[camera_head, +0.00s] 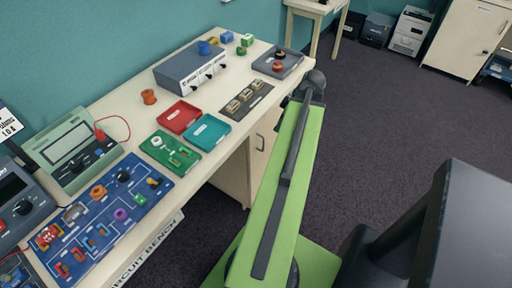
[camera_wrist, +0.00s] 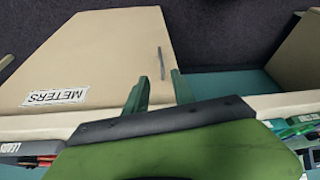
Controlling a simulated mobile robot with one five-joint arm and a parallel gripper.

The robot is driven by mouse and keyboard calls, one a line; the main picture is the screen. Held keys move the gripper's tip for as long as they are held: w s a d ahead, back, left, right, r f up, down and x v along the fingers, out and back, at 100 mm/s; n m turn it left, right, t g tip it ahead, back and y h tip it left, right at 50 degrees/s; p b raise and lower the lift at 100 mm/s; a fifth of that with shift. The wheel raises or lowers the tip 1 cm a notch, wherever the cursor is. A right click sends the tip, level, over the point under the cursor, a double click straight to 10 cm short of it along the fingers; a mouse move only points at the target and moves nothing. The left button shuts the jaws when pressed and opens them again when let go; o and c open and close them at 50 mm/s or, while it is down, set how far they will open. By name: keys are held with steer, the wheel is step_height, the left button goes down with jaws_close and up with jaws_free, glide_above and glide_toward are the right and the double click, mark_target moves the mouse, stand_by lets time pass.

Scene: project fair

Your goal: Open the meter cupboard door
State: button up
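The meter cupboard door (camera_wrist: 95,55) is a beige panel with a white METERS label (camera_wrist: 56,96) in the wrist view. Its thin dark bar handle (camera_wrist: 160,62) is near the panel's right edge. The door looks shut. My gripper (camera_wrist: 159,80) is open, its two green fingers apart and empty. The handle shows between and just beyond the fingertips; I cannot tell the exact gap. In the head view my green arm reaches past the bench's right end and hides the fingers. A beige cupboard front with a dark handle (camera_head: 259,141) shows under the bench there.
The bench (camera_head: 122,100) carries a green meter (camera_head: 72,150), a blue circuit board (camera_head: 100,215), trays and a grey box (camera_head: 190,68). Dark carpet (camera_head: 390,120) to the right is clear. Another beige cupboard (camera_head: 468,38) stands at the far right.

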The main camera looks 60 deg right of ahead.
mark_target(263, 150)
steer(key=b+x, duration=1.6)
steer(key=x, duration=0.1)
steer(key=shift+w+f, duration=0.1)
steer(key=shift+f, duration=0.1)
jaws_close()
stand_by(0.8)
